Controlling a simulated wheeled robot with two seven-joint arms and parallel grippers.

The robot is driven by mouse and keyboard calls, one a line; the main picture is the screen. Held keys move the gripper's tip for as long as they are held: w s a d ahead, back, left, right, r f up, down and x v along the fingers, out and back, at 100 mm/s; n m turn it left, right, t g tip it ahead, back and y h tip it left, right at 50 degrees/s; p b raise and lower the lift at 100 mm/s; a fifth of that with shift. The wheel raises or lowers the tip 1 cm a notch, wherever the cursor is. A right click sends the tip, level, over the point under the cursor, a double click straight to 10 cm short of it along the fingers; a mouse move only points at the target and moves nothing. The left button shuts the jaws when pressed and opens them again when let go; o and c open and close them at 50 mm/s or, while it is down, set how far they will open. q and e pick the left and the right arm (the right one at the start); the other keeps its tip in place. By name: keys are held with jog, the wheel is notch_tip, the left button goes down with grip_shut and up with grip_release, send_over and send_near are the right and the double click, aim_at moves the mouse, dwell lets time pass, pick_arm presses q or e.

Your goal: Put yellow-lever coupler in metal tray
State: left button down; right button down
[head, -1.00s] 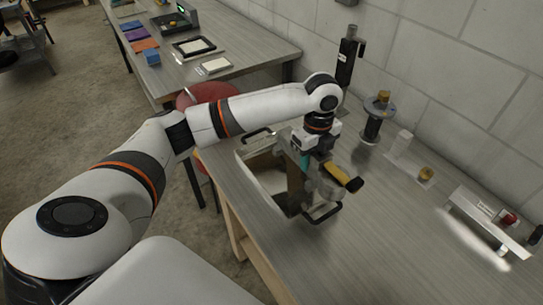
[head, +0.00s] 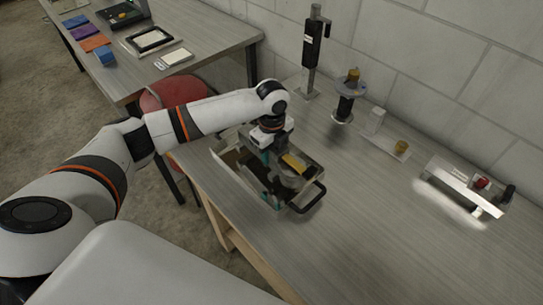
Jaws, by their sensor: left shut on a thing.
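The coupler (head: 288,178) is grey metal with a yellow lever (head: 294,163). My left gripper (head: 278,176) points down and is shut on it. The metal tray (head: 230,157) is a shallow box with black handles on the near part of the workbench. The coupler is within the tray's outline; whether it touches the tray's floor I cannot tell. My gripper and the coupler hide much of the tray's inside. My right gripper is not in view.
A black jack-like post (head: 312,50), a spool-shaped part (head: 346,100), a small block with a brass piece (head: 401,147) and a metal bracket with a red part (head: 465,185) stand along the wall. The bench right of the tray is clear. A red stool (head: 170,97) is beside the bench.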

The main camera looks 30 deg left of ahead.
pick_arm(q)
notch_tip(320, 180, down, 3)
jog(key=shift+r, duration=0.1)
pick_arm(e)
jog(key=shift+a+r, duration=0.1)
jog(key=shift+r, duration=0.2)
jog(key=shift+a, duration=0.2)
pick_arm(q)
jog(key=c, duration=0.8)
grip_release()
jog(key=shift+s, duration=0.1)
jog(key=shift+c, duration=0.2)
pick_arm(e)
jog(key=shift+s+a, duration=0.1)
pick_arm(q)
notch_tip(320, 180, up, 12)
jog(key=shift+b, duration=0.7)
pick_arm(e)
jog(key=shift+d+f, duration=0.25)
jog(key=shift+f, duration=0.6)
